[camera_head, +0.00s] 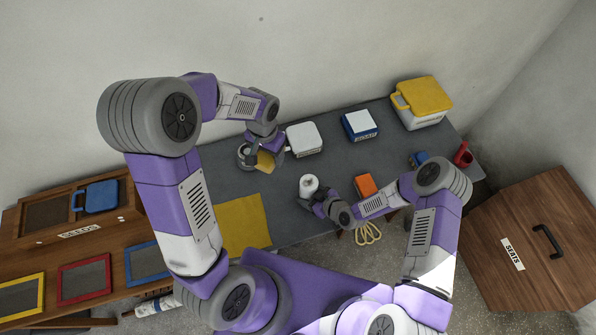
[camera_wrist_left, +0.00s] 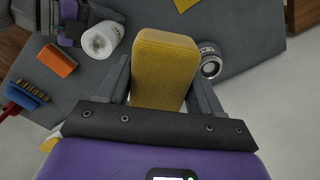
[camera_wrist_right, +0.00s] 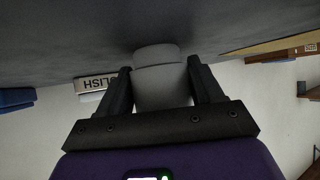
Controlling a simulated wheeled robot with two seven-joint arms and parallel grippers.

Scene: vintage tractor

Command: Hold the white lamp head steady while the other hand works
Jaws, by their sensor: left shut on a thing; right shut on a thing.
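The white lamp head (camera_head: 309,183) stands on the grey bench top. My right gripper (camera_head: 311,199) is shut on it from the near side. The lamp head also shows between the right fingers in the right wrist view (camera_wrist_right: 160,80), its far end close to the grey surface, and at the upper left of the left wrist view (camera_wrist_left: 100,40). My left gripper (camera_head: 261,153) is shut on a yellow block (camera_head: 265,161), seen filling the space between its fingers in the left wrist view (camera_wrist_left: 165,68). The yellow block is apart from the lamp head.
A round tin (camera_wrist_left: 210,62) is close beside the left gripper. A white box (camera_head: 304,138), a blue-and-white box (camera_head: 361,125) and a yellow-lidded container (camera_head: 424,98) stand behind. An orange block (camera_head: 365,186) and red mug (camera_head: 463,154) are right. A yellow mat (camera_head: 240,225) lies left.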

